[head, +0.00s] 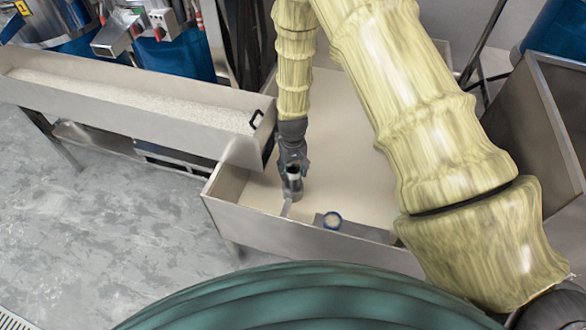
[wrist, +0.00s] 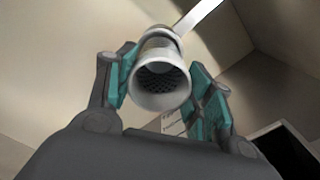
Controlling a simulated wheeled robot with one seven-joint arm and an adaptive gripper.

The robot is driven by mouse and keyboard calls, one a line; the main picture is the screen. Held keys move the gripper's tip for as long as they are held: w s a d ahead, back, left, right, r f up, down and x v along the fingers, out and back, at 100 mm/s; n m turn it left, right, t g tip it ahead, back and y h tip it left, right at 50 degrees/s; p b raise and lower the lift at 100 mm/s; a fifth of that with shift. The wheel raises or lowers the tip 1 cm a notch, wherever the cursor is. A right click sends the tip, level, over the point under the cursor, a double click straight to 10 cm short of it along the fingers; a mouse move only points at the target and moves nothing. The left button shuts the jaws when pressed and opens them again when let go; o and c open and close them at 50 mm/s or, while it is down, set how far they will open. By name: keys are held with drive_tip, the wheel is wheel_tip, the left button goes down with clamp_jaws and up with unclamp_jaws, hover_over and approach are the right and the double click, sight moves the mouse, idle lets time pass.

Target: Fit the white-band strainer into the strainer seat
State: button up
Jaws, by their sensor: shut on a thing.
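My gripper (head: 292,168) points down over the front left part of the cream-floored bin in the head view. In the wrist view its teal-padded fingers (wrist: 163,92) are shut on the white-band strainer (wrist: 160,88), a pale cup with dark mesh inside. A grey ring on a flat metal strip (wrist: 200,17), which looks like the strainer seat, lies right beyond the strainer. The strip also shows in the head view (head: 286,209). I cannot tell whether the strainer is inside the ring or only lined up with it.
A long trough of pale grains (head: 140,95) stands at left. The bin floor behind my gripper looks clear.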

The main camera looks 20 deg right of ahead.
sight(293, 181)
drive_tip(key=shift+f+b, duration=1.5)
drive_tip(key=shift+f, duration=2.05)
idle(0.4)
drive_tip(key=o, duration=1.2)
drive_tip(key=shift+c, duration=0.2)
wheel_tip(293, 181, up, 12)
